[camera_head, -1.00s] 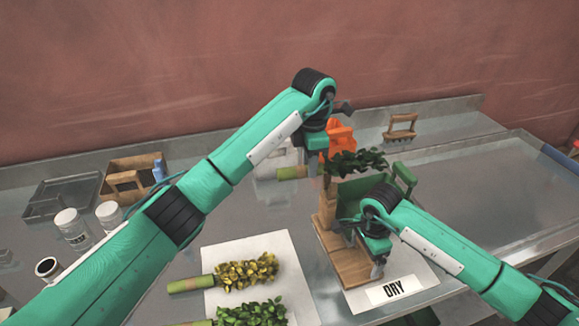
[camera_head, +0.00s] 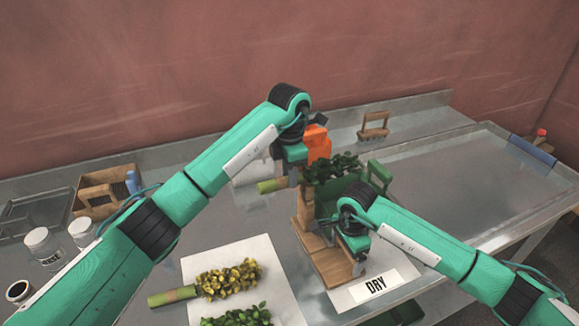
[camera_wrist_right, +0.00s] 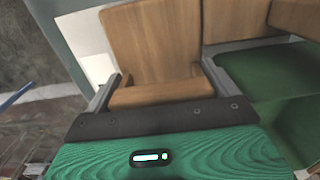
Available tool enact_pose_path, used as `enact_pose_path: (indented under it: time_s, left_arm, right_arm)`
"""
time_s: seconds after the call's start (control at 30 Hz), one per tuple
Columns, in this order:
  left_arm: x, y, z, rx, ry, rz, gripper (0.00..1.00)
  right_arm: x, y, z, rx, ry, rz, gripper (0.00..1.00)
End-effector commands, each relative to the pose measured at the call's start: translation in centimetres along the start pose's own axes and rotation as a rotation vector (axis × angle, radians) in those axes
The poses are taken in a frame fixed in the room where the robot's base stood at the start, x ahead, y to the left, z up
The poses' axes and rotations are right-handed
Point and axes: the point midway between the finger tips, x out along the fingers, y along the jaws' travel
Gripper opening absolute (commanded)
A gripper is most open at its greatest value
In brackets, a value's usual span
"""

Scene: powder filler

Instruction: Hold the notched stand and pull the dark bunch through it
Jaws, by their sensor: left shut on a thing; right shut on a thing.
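The dark bunch (camera_head: 332,168) has dark green leaves and a pale green handle (camera_head: 272,186). It lies level across the top of the stand, leaves over the green bin. My left gripper (camera_head: 293,172) is shut on the bunch near its handle. The notch itself is hidden.
A yellow-leaved bunch (camera_head: 228,280) and a green-leaved bunch (camera_head: 240,317) lie on a white sheet at the front. An orange object (camera_head: 316,142) stands behind my left gripper. A wooden caddy (camera_head: 105,188) and white jars (camera_head: 42,243) are at left. The right of the table is clear.

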Motion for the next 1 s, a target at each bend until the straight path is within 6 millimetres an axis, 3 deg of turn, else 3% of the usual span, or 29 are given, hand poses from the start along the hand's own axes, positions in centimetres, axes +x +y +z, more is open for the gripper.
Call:
enact_pose_path:
  time_s: [0.5,1.0]
  left_arm:
    - [3.8,0.0,0.0,-0.001,-0.001,0.000,0.06]
    - [4.5,0.0,0.0,0.000,0.000,0.001,0.06]
  right_arm:
    - [-0.1,0.0,0.0,0.000,0.000,-0.001,0.68]
    - [-0.1,0.0,0.0,0.000,0.000,-0.001,0.68]
